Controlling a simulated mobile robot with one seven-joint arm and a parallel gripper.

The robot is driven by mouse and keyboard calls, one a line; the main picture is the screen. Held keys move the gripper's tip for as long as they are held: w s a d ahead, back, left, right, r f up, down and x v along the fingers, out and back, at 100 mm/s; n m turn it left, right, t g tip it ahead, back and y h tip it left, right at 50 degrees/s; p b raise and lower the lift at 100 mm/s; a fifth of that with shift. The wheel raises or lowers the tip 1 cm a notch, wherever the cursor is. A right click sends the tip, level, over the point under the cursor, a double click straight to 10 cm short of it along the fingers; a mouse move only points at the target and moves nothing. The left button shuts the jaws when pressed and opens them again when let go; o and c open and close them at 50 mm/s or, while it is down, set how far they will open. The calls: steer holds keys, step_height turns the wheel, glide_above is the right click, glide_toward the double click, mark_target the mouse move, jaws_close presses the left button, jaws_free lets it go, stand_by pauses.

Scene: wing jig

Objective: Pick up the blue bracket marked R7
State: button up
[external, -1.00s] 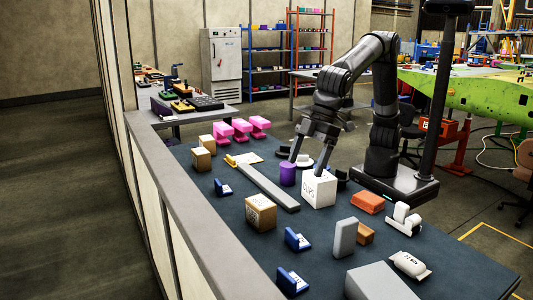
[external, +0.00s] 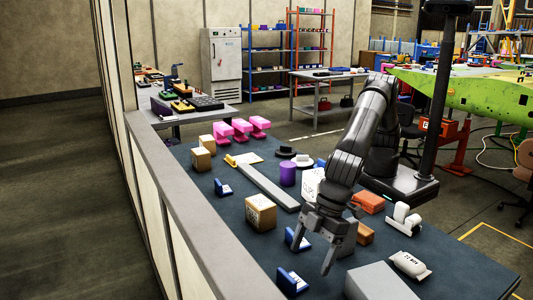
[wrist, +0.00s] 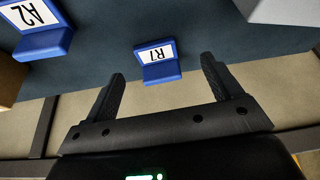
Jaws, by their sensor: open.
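The blue bracket marked R7 (wrist: 160,62) lies on the dark table, its white label upside down in the wrist view. It shows between and just beyond my fingertips, apart from both. In the external view it is the nearest blue bracket (external: 291,282), close to the wall-side table edge. My gripper (external: 311,258) is open and empty, pointing down above the table near it. In the wrist view, my two fingers (wrist: 163,70) are spread wide. I cannot tell the exact height above the bracket.
A blue bracket marked A2 (wrist: 45,30) stands to the left in the wrist view, partly behind my gripper in the external view (external: 292,236). A large grey box (external: 380,282) is on the other side. A cardboard box (external: 260,213) stands farther back. A low wall (external: 205,240) borders the table.

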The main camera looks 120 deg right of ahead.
mark_target(297, 279)
steer(key=x, duration=0.5)
steer(key=shift+w+d+f, duration=0.25)
steer(key=shift+d+f, duration=0.1)
steer(key=shift+d, duration=0.05)
steer(key=shift+c, duration=0.2)
steer(key=c, duration=1.1)
